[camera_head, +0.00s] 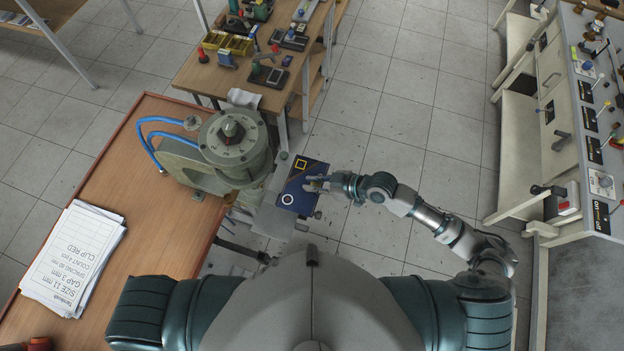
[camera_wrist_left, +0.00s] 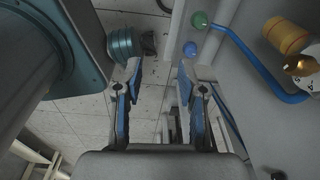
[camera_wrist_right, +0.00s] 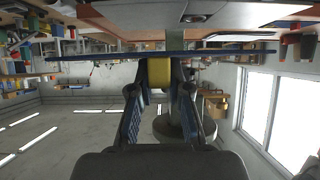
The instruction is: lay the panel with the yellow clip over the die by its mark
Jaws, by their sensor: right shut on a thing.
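The dark blue panel (camera_head: 306,185) carries a yellow square outline and a white ring. In the head view it lies just right of the press (camera_head: 233,148), beside and partly over a grey plate (camera_head: 272,222). My right gripper (camera_head: 318,183) is at the panel's right part. In the right wrist view the panel (camera_wrist_right: 100,55) is edge-on, and my right gripper (camera_wrist_right: 159,84) is shut on the yellow clip (camera_wrist_right: 159,73) below it. I cannot make out the die or its mark. My left gripper (camera_wrist_left: 157,78) is open and empty; the head view does not show it.
The press stands on a wooden table (camera_head: 160,230) with blue hoses (camera_head: 150,137) and a paper stack (camera_head: 75,258). A cluttered bench (camera_head: 228,80) stands behind. A control console (camera_head: 590,130) is at the right. Bare floor lies between.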

